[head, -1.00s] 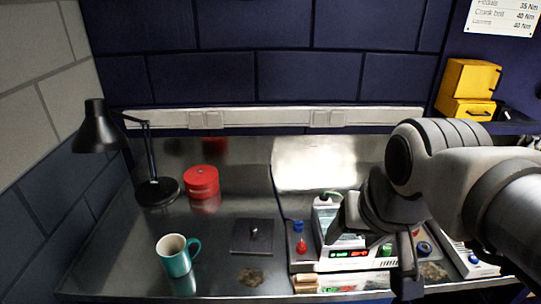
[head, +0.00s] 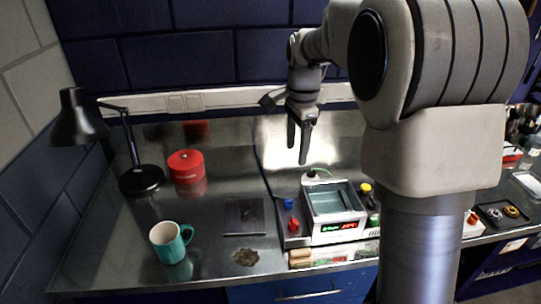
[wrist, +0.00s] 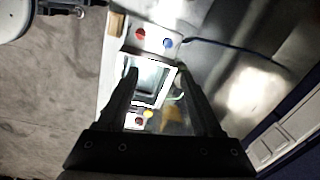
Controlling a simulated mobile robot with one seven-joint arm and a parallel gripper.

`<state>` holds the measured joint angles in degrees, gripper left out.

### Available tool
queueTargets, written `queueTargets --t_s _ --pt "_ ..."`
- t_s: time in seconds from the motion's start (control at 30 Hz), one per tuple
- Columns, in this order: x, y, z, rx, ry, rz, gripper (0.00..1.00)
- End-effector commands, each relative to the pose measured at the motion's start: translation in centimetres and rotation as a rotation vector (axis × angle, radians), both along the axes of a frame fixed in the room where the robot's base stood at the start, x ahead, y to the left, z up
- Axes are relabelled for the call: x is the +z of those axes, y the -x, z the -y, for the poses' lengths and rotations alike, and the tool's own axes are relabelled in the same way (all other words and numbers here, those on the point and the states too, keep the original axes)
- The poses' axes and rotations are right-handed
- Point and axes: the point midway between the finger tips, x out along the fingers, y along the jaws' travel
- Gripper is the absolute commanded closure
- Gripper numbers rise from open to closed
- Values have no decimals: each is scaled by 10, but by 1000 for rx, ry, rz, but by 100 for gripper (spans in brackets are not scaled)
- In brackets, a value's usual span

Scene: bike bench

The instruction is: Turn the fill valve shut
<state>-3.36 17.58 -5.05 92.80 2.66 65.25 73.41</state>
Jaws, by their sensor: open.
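A grey tank with a clear basin (head: 335,200) and a lit front panel stands on the steel bench. At its left is a narrow panel with a blue knob (head: 288,204) behind a red knob (head: 293,225). I cannot tell which knob is the fill valve. In the wrist view the red knob (wrist: 140,34) and blue knob (wrist: 168,43) show beyond the basin (wrist: 148,80). My gripper (head: 298,145) is open and empty, pointing down, raised above and behind the tank. Its fingers (wrist: 157,72) frame the basin in the wrist view.
A teal mug (head: 168,240), red tin (head: 186,167) and black lamp (head: 80,120) stand at left. A dark square plate (head: 243,217) lies left of the knobs. A yellow-capped bottle (head: 365,188) stands right of the tank.

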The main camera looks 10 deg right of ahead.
Motion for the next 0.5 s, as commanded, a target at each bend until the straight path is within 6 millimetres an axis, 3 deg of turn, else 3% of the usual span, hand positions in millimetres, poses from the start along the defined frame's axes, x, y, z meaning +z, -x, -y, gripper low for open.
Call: queueTargets --t_s 0.2,0.5 --pt "-34 -34 -1 -185 2 -63 33" --pt "-54 -43 -1 -250 5 -83 33"
